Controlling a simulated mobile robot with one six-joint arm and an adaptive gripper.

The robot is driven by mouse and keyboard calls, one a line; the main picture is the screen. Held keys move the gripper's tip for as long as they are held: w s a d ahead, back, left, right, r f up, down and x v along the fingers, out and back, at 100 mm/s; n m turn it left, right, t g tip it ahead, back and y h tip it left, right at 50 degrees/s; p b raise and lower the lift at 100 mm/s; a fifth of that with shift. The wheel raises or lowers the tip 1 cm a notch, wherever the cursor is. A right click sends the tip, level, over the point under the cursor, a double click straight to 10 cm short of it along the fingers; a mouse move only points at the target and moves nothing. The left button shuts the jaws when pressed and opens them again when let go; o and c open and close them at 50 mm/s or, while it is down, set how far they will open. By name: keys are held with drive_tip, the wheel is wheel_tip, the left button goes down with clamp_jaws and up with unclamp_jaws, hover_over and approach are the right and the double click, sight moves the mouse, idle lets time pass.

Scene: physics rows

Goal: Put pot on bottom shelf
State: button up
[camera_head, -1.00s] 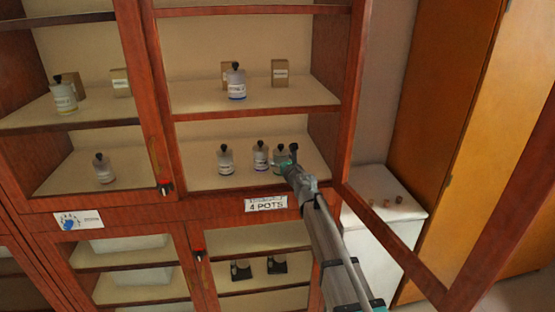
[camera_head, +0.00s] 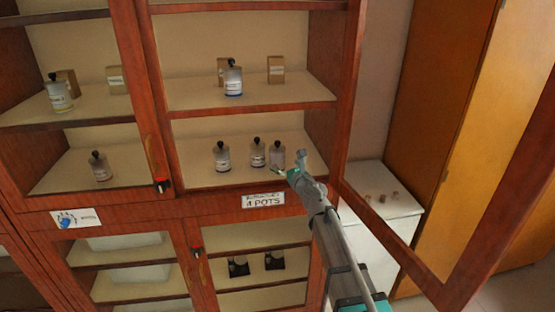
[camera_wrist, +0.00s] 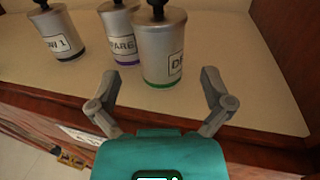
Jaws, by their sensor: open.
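Three silver pots with black knobs stand upright in a row on the lower shelf (camera_head: 205,178) of the open upper-right cabinet section. The right pot (camera_head: 277,158) has a green band in the wrist view (camera_wrist: 163,50). The middle pot (camera_head: 258,155) has a purple band there (camera_wrist: 121,38). The left pot (camera_head: 222,157) has a black band there (camera_wrist: 60,35). My gripper (camera_head: 293,168) is open and empty at the shelf's front edge, just in front of the right pot. In the wrist view its spread fingers (camera_wrist: 158,75) point toward that pot, apart from it.
A "4 POTS" label (camera_head: 263,200) is below the shelf. The open glass door (camera_head: 425,250) hangs to the right of my arm. The upper shelf holds another pot (camera_head: 233,78) and small boxes (camera_head: 276,69). A white cabinet (camera_head: 385,215) stands behind the door.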

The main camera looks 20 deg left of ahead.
drive_tip(key=v, duration=0.4)
drive_tip(key=shift+s+d, duration=0.2)
idle(0.6)
